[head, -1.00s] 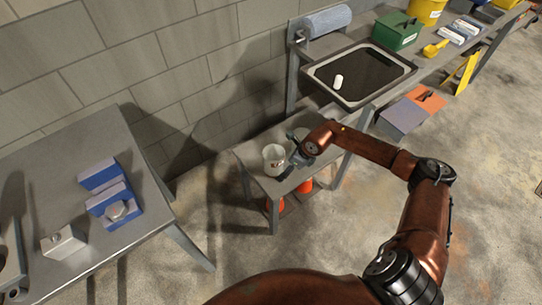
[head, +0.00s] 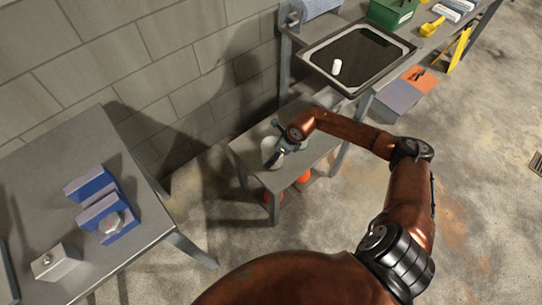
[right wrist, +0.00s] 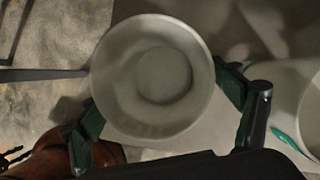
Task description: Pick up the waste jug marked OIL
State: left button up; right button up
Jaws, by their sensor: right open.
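A pale, round jug (head: 269,153) stands on a small grey table (head: 305,172). In the right wrist view the jug (right wrist: 152,77) is seen from above, its round rim facing the camera. No marking on it can be read. My right gripper (head: 282,150) is at the jug in the head view. In the right wrist view its open fingers (right wrist: 165,108) lie on either side of the jug's lower part. A second pale round vessel (right wrist: 308,112) is cut off at the right edge there. My left gripper is not in view.
A dark tray (head: 313,60) with a white cylinder (head: 337,67) stands on a higher bench behind. Orange objects (head: 303,177) are under the small table. A left bench (head: 60,180) holds blue blocks (head: 105,205). A block wall stands behind; the floor in front is free.

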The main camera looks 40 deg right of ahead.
jog(key=shift+x, duration=1)
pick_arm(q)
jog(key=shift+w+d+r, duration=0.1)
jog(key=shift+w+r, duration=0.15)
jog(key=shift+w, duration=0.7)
pick_arm(e)
jog(key=shift+c, duration=0.3)
jog(key=c, duration=1.2)
